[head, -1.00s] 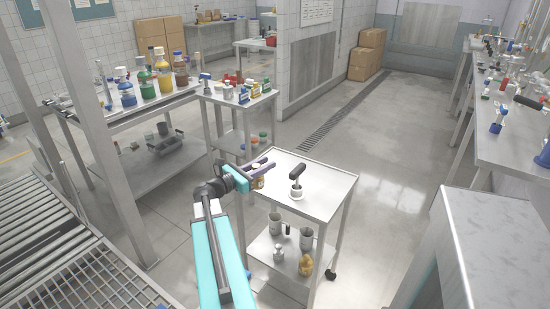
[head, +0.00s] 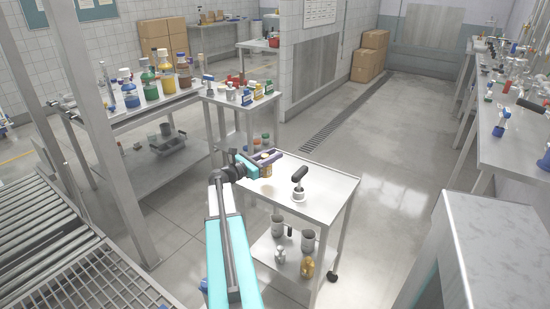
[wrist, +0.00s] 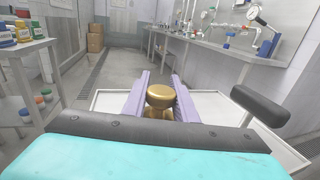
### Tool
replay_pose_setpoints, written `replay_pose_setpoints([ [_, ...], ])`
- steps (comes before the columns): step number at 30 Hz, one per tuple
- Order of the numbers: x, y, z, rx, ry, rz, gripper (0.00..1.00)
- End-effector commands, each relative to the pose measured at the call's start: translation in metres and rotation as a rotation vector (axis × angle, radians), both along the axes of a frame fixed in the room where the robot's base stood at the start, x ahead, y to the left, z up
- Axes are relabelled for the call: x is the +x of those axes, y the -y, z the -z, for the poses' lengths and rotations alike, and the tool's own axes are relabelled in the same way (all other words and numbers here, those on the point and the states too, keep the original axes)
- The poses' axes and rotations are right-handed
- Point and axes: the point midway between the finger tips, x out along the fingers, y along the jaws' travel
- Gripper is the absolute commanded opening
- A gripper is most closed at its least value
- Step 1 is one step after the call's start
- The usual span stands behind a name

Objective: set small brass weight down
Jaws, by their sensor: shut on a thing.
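The small brass weight (wrist: 159,97) is between the two purple fingers of my gripper (wrist: 160,92) in the wrist view, with its round knob top showing. In the head view my gripper (head: 268,158) is over the back left part of the steel cart top (head: 325,184), shut on the brass weight (head: 266,170). The weight is upright. I cannot tell whether its base touches the cart top, since the fingers and arm hide part of it.
A black-handled tool (head: 299,184) stands on the cart top, right of my gripper. Metal jugs (head: 308,240) and a larger brass weight (head: 307,267) are on the lower shelf. The cart top's right side is bare. A small table (head: 236,98) with bottles stands behind.

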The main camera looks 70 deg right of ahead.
Motion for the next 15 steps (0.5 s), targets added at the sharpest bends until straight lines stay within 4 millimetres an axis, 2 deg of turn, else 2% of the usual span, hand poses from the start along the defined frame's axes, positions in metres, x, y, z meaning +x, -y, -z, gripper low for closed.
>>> replay_pose_setpoints([
  [7,0.004,0.025,0.0,-0.003,-0.002,0.001,0.0],
  [15,0.005,0.034,0.001,-0.003,-0.002,0.0,0.0],
])
